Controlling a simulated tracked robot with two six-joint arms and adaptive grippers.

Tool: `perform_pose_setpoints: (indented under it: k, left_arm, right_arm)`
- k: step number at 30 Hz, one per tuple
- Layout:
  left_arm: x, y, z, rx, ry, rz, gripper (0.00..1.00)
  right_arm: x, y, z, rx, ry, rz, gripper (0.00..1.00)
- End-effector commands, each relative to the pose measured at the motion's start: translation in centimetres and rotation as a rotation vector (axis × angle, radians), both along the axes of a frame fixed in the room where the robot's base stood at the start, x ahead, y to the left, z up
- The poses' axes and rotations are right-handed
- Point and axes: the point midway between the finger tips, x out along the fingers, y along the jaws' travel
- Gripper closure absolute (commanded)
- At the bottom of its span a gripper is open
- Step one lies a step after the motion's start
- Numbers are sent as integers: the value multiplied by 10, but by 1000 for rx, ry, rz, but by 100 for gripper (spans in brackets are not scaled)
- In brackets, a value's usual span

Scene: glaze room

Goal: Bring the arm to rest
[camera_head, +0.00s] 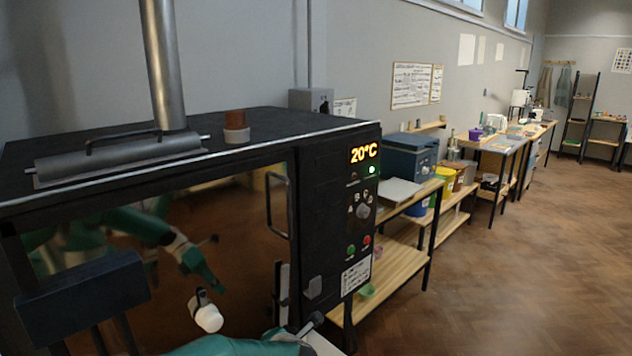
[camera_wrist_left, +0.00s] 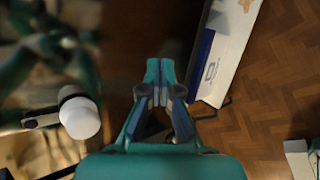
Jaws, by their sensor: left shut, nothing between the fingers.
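My left gripper (camera_wrist_left: 160,82) shows in the middle of the left wrist view, with its two fingertips together and nothing between them. A dark, reflective kiln door lies to its left in that view, and wood floor lies to its right. In the head view, a teal arm part of mine crosses the bottom edge in front of the kiln (camera_head: 333,195). Its fingertips are not clear there. Teal arm shapes are mirrored in the kiln door (camera_head: 235,225). My right gripper does not show directly.
The kiln has a door handle (camera_head: 278,205) and a panel reading 20°C (camera_head: 363,153). A white rounded piece (camera_head: 207,317) on a dark bracket shows before the door. A wooden shelf unit (camera_head: 395,262) stands right of the kiln. The floor (camera_head: 510,270) farther right is clear.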

Motion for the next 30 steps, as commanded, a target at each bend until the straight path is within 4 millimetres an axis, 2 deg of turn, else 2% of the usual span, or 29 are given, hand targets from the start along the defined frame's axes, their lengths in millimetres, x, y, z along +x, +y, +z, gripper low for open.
perform_pose_setpoints:
  k: [1, 4, 6, 8, 9, 11, 12, 15, 18, 21, 24, 30]
  left_arm:
    - [-11, 16, -35, 111, 84, -125, 100]
    - [-45, 31, -98, 321, 253, -447, 100]
    - [-81, 36, -139, 429, 362, -681, 100]
    - [-115, 38, -169, 496, 440, -877, 100]
    - [-141, 38, -186, 528, 483, -1006, 100]
    - [-181, 36, -208, 563, 536, -1198, 100]
    - [-208, 34, -219, 575, 560, -1320, 100]
    - [-271, 29, -236, 587, 588, -1595, 100]
    - [-321, 24, -242, 580, 580, -1804, 100]
    - [-354, 19, -243, 569, 558, -1940, 100]
    - [-370, 19, -242, 563, 542, -2007, 100]
    - [-374, 18, -241, 564, 536, -2025, 100]
  right_arm:
    - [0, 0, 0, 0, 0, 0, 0]
    - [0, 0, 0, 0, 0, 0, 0]
    - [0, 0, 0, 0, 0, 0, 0]
    - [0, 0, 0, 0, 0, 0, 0]
    - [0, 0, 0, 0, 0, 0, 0]
    - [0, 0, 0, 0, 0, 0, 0]
    - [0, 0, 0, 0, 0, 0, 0]
    - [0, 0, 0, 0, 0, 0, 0]
    - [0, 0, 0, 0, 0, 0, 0]
    - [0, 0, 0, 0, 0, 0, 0]
    - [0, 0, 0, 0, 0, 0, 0]
    - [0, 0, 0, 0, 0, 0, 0]
